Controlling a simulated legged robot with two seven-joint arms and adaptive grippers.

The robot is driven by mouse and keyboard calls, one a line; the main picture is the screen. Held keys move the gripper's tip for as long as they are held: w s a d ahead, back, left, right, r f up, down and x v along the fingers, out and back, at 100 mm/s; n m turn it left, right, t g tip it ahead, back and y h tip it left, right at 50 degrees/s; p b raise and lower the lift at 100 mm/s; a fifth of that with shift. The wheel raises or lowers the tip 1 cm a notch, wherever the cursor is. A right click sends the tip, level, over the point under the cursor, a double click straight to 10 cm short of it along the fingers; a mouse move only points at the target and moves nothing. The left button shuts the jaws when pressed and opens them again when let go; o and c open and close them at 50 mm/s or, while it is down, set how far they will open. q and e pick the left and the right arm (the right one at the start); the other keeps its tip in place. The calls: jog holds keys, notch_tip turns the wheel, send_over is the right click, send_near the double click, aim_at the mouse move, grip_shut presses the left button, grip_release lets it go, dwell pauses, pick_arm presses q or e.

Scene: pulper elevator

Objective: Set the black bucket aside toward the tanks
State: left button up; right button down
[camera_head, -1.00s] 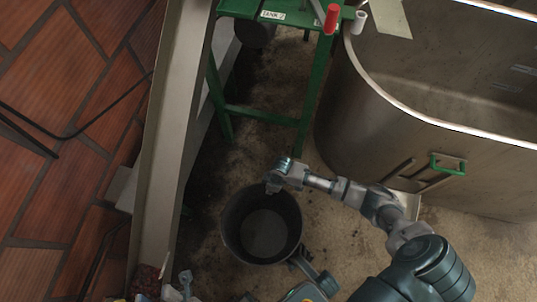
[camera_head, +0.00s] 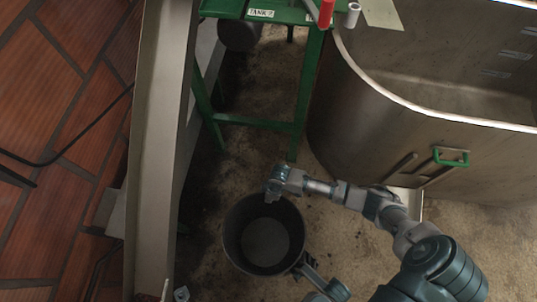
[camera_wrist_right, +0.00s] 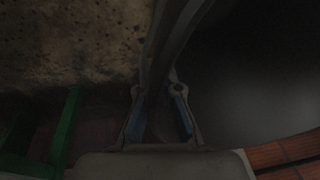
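The black bucket (camera_head: 237,232) is open at the top and appears empty in the head view, low in the middle. My right gripper (camera_head: 272,197) is at its upper rim. In the right wrist view, the fingers of my right gripper (camera_wrist_right: 157,92) lie on both sides of the bucket's wall (camera_wrist_right: 165,45) and appear shut on it. What seems to be my left gripper (camera_head: 303,268) is at the lower right rim; its fingers are too small to tell. The large metal tank (camera_head: 370,130) stands at the upper right with a green handle.
A green stand (camera_head: 258,122) labelled as a tank stand is above the bucket, with a red-handled item (camera_head: 326,12) on top. A long grey metal beam (camera_head: 155,150) runs along the left, beside brick tiles (camera_head: 70,220). Bare floor (camera_head: 350,230) lies right of the bucket.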

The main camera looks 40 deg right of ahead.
jog(key=c, duration=1.3)
grip_release()
jog(key=shift+f, duration=0.1)
